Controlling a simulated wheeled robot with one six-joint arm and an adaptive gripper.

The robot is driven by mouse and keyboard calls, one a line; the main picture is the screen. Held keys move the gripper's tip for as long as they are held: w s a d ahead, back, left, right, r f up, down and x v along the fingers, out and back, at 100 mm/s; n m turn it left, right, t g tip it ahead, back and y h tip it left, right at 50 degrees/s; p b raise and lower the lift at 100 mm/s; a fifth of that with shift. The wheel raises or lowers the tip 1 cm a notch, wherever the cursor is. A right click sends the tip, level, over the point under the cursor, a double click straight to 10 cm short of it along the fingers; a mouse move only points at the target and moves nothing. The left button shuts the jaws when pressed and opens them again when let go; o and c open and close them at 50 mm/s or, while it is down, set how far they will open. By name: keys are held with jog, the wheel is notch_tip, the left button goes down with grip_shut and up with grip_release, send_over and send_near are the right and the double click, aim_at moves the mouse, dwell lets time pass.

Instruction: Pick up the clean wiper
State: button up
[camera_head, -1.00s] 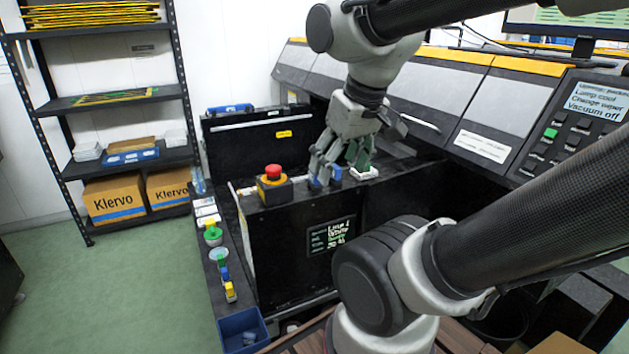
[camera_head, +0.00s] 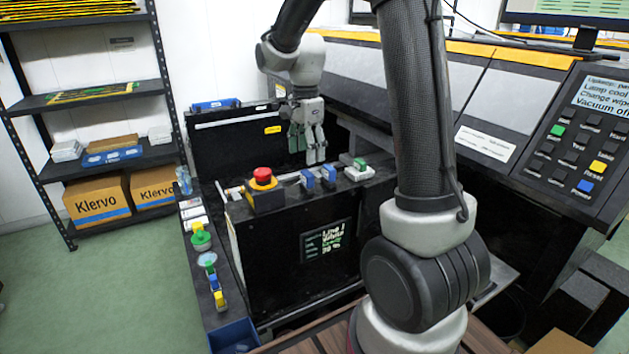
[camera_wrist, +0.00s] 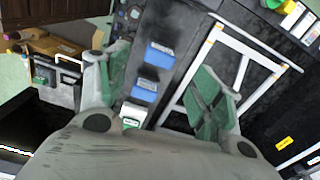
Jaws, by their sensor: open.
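My gripper (camera_head: 308,150) is open and empty, with grey fingers and green pads, just behind and above the two blue blocks in the head view. The left blue block (camera_head: 307,179) and right blue block (camera_head: 328,174) stand on the black machine's top ledge. A white piece with a green top (camera_head: 360,166) sits to their right. I cannot tell which is the clean wiper. In the wrist view, the blue blocks (camera_wrist: 160,54) (camera_wrist: 144,90) and the green-and-white piece (camera_wrist: 132,115) lie between my spread fingers (camera_wrist: 162,88), apart from them.
A red emergency button (camera_head: 262,175) on a yellow-and-black box stands left of the blue blocks. A white frame (camera_wrist: 245,50) lies beside them in the wrist view. A blue bin (camera_head: 233,337) and several small coloured items line the left ledge. A control panel (camera_head: 575,140) is at right.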

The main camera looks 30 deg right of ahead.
aim_at(307, 172)
jog(key=shift+m, duration=0.5)
jog(key=shift+s+f, duration=0.1)
jog(key=shift+f, duration=0.2)
notch_tip(307, 172, down, 7)
jog(key=shift+d+f, duration=0.1)
jog(key=shift+f, duration=0.05)
jog(key=c, duration=1.1)
